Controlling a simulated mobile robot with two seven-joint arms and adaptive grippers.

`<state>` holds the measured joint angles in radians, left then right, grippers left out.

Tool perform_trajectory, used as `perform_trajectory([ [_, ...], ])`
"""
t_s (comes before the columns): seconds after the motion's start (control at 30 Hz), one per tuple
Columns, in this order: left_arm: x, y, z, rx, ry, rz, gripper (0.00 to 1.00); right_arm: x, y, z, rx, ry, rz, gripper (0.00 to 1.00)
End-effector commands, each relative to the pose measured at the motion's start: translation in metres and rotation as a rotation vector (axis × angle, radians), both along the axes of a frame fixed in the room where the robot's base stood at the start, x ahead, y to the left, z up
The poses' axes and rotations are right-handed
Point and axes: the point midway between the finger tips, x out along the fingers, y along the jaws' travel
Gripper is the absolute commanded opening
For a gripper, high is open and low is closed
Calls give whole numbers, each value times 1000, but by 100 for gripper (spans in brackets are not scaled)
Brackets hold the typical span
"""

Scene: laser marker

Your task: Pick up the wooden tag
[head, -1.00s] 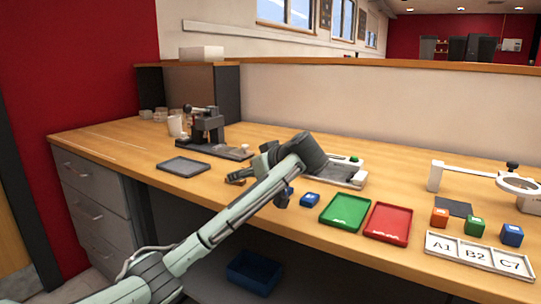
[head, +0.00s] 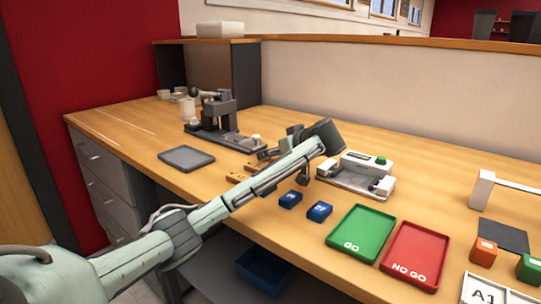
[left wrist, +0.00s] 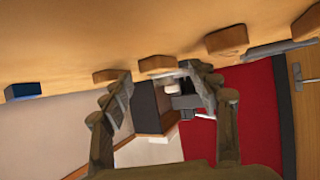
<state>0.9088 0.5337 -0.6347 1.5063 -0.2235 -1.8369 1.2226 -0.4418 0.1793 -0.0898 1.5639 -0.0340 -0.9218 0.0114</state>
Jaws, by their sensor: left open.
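Several small wooden pieces lie on the bench; one wooden tag (head: 236,178) shows beside my left arm in the head view. In the left wrist view, one wooden block (left wrist: 157,64) appears in the gap between the fingertips, another (left wrist: 226,40) is to the right and another (left wrist: 107,75) is by the left finger. Which one is the tag is unclear there. My left gripper (left wrist: 160,82) is open and empty, pointing across the bench. In the head view the left gripper (head: 276,146) is just beyond the wooden pieces, partly hidden by its own wrist. My right gripper is not in view.
Two blue blocks (head: 319,211) lie in front of my forearm. A white and grey fixture (head: 357,175) stands right of the gripper, and a black press (head: 215,118) stands behind left.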

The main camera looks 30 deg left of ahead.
Motion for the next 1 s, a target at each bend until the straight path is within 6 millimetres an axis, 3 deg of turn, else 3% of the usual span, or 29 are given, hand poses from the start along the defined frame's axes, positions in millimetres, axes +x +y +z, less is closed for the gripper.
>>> perform_trajectory([
  [0.1,4,9,-6,0,0,1,60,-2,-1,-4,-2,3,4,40],
  [0.37,5,10,-7,0,0,0,59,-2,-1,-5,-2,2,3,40],
  [0.73,5,10,-7,0,0,0,13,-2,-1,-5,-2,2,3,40],
  [1.0,5,10,-7,0,0,0,11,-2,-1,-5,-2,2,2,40],
])
